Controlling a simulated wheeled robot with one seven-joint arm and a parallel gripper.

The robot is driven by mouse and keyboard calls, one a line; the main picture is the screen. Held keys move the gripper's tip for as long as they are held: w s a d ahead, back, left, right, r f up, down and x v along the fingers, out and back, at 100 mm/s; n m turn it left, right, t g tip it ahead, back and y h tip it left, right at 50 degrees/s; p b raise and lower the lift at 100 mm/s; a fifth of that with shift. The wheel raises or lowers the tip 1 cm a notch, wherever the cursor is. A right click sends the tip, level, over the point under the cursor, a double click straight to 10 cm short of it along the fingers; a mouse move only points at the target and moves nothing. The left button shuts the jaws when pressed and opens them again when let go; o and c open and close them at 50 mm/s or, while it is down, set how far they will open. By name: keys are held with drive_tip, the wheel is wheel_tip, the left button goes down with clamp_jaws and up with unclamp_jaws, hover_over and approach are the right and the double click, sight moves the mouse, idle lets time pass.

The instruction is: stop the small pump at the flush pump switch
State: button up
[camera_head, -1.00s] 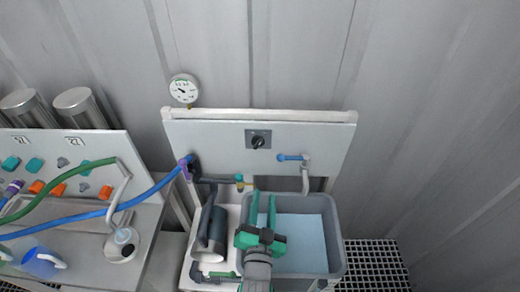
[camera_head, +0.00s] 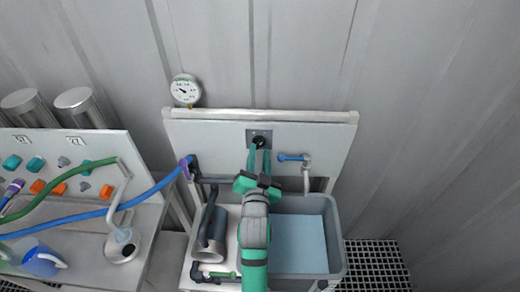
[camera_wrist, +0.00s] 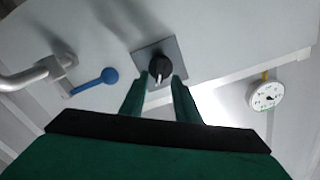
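The flush pump switch is a black rotary knob (camera_wrist: 159,67) on a dark grey square plate (camera_wrist: 176,50), fixed to a pale upright panel. In the head view the switch plate (camera_head: 250,133) shows just above my fingertips, which partly cover it. My gripper (camera_head: 259,150) reaches up to the panel from below. In the wrist view my gripper (camera_wrist: 159,80) has its two green fingers apart, one at each side of the knob. I cannot tell whether they touch it. The small pump (camera_head: 213,232), a dark cylinder, sits below at the left of the basin.
A blue-handled tap (camera_head: 291,157) is close to the right of my fingers. A grey basin (camera_head: 337,235) with pale blue liquid stands below. A gauge (camera_head: 185,89) is at the panel's upper left. A blue hose (camera_head: 148,195) runs to the left.

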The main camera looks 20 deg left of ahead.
sight(259, 143)
drive_tip(key=shift+x, duration=1.4)
drive_tip(key=shift+s, duration=0.1)
clamp_jaws()
